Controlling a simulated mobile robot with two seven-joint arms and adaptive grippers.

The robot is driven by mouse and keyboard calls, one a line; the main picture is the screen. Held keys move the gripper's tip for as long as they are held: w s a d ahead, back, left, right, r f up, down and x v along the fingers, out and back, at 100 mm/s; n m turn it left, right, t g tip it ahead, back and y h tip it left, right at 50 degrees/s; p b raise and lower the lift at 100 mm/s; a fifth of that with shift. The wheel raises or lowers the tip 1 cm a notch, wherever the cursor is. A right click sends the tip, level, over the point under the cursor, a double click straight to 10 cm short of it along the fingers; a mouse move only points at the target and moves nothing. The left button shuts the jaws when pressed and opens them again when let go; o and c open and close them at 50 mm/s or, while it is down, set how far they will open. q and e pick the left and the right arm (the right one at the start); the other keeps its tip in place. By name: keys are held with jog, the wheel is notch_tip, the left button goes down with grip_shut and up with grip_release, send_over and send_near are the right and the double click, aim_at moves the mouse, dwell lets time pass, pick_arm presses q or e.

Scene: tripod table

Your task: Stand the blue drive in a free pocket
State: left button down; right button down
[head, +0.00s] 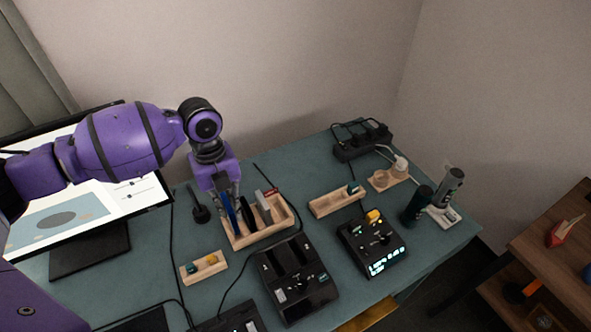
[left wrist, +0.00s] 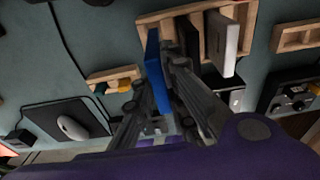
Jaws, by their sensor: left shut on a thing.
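The blue drive (head: 229,212) is upright between the fingers of my left gripper (head: 228,199), which is shut on it. It shows as a blue slab in the left wrist view (left wrist: 156,72), with the left gripper's fingers (left wrist: 158,108) on either side. The drive is at the left end of the wooden rack (head: 284,222). I cannot tell whether its lower edge is inside a pocket or above it. A dark drive (head: 247,214) and a grey drive (head: 263,206) stand in the rack to its right; the grey one also shows in the left wrist view (left wrist: 222,42). My right gripper is not in view.
A black two-slot dock (head: 300,280) stands in front of the rack. A small wooden tray (head: 204,268) is at front left, and another wooden holder (head: 335,201) at right. A monitor (head: 100,215) stands close on the left, under my arm. Some bare table lies between them.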

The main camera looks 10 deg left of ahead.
pick_arm(q)
jog(key=shift+f, duration=0.9)
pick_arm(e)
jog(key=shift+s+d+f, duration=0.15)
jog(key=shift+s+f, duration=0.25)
